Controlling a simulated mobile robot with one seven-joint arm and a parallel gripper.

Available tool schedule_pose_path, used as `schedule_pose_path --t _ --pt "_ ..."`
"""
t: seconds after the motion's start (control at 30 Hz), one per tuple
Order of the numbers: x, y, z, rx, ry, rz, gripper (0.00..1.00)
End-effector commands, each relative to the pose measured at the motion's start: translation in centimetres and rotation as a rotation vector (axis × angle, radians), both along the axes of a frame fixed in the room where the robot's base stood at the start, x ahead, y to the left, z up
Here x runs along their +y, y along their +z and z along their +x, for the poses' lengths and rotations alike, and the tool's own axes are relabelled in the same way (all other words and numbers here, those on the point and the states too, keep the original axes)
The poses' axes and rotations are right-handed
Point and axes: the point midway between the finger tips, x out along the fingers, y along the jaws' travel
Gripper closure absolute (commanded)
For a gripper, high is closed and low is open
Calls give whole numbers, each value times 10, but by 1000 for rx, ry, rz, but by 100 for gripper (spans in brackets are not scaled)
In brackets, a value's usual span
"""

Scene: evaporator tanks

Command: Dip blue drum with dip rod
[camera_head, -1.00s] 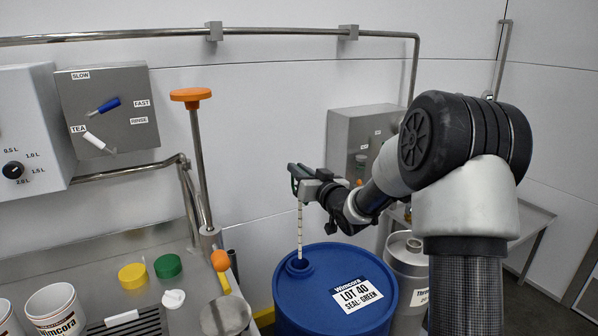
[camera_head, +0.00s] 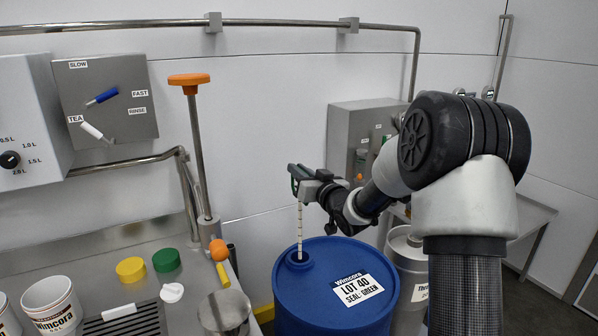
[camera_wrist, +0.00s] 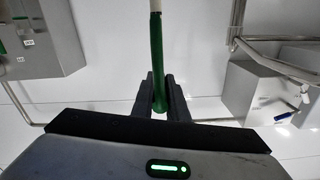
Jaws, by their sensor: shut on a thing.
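The blue drum (camera_head: 315,300) stands upright in front of my arm, with a label reading LOT 40, SEAL: GREEN. My gripper (camera_head: 296,182) is above the drum's open bung hole (camera_head: 298,259), at the left of its top. It is shut on the dip rod (camera_head: 299,225), a thin pale rod with dark marks. The rod hangs upright and its lower end is hidden in the hole. In the wrist view the rod's green handle (camera_wrist: 157,60) is between the two dark fingers.
A steel counter at the left holds a yellow cap (camera_head: 131,269), a green cap (camera_head: 166,260) and white Wimcora buckets (camera_head: 50,303). An orange-topped plunger (camera_head: 197,140) rises beside the drum. A steel keg (camera_head: 408,262) stands close to the drum's right.

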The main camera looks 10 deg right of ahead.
Motion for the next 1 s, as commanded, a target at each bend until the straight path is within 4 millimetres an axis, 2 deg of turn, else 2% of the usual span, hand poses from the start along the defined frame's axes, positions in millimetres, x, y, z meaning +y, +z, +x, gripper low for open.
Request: schedule_pose_path --t 1.0 --pt "0 -32 0 0 0 0 100"
